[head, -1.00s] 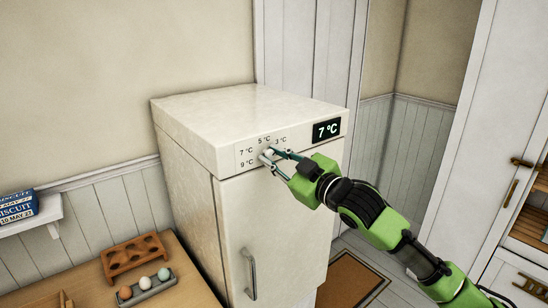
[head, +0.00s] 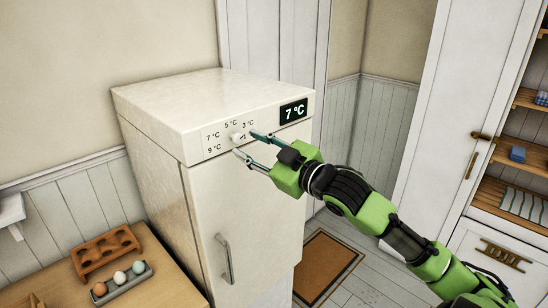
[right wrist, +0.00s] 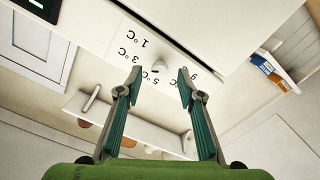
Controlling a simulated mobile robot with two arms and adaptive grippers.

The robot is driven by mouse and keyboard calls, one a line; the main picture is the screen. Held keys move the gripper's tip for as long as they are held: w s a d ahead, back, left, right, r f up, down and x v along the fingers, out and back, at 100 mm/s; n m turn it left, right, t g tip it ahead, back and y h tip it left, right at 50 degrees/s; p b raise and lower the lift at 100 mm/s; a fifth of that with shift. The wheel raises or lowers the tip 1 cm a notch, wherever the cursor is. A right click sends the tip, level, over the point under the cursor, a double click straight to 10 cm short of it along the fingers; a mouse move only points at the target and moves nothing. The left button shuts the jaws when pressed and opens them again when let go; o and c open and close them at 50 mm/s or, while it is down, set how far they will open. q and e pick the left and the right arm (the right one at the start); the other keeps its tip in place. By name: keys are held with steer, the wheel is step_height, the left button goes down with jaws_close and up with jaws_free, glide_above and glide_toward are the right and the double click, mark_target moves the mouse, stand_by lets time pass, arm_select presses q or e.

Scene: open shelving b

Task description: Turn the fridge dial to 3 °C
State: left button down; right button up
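The white fridge (head: 150,150) stands with its control strip along the top front. The small white dial (head: 238,137) sits among printed marks from 9 °C to 1 °C; where it points is too small to tell. The lit display (head: 293,111) reads 7 °C. My right gripper (head: 245,143) is open in front of the dial, one finger on each side. In the right wrist view the dial (right wrist: 160,67) shows beyond the spread, empty fingertips (right wrist: 158,78), with gaps on both sides. My left gripper is out of view.
A wooden table (head: 160,270) at lower left bears an egg rack (head: 105,250) and a grey tray (head: 122,285) with eggs. The fridge handle (head: 225,258) hangs below the strip. A doormat (head: 327,265) lies on the floor, and open shelves stand at right.

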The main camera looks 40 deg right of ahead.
steer(key=s, duration=0.8)
steer(key=shift+d, duration=0.3)
steer(key=shift+s, duration=0.1)
